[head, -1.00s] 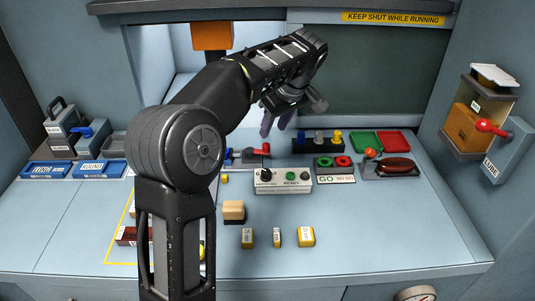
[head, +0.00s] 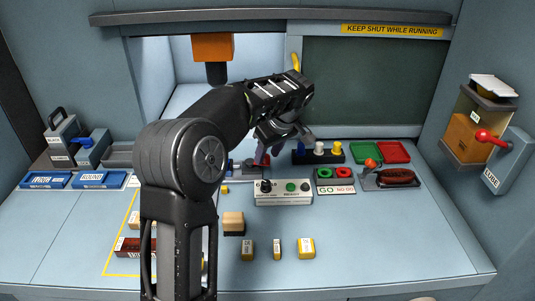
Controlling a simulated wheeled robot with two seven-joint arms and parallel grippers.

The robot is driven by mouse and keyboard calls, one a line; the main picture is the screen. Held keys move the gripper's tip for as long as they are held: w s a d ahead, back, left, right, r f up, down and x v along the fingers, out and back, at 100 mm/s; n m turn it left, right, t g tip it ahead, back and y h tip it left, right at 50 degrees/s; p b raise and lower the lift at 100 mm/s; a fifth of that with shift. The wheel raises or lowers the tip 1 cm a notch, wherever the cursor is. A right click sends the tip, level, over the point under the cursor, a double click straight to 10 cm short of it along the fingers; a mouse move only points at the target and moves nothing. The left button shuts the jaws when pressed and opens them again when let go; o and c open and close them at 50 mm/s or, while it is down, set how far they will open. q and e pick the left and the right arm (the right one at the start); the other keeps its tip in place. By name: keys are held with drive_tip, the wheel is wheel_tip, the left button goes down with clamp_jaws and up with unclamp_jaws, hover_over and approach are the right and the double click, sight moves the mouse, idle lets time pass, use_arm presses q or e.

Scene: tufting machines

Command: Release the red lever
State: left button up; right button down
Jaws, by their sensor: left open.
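A small red lever (head: 263,160) shows on a grey base behind the white control box, just below my left gripper. My left gripper (head: 284,138) is open and hangs over the lever's right side; its fingertips are hard to make out. I cannot tell whether it touches the lever. A blue part (head: 235,163) sits just left of the lever, partly behind my arm. Another red-knobbed lever (head: 487,136) is on the LUBE box at the right wall. My right gripper is not in view.
The white control box (head: 283,193) stands in front of the lever. A black rack with coloured knobs (head: 319,153) and the GO/NO GO gauge (head: 335,181) are to the right. Yellow-and-white blocks (head: 306,248) lie in front. The right front of the table (head: 400,240) is clear.

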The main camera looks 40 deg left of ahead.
use_arm(q)
drive_tip(key=shift+a+f, duration=0.1)
drive_tip(key=shift+f, duration=0.2)
clamp_jaws()
idle(0.5)
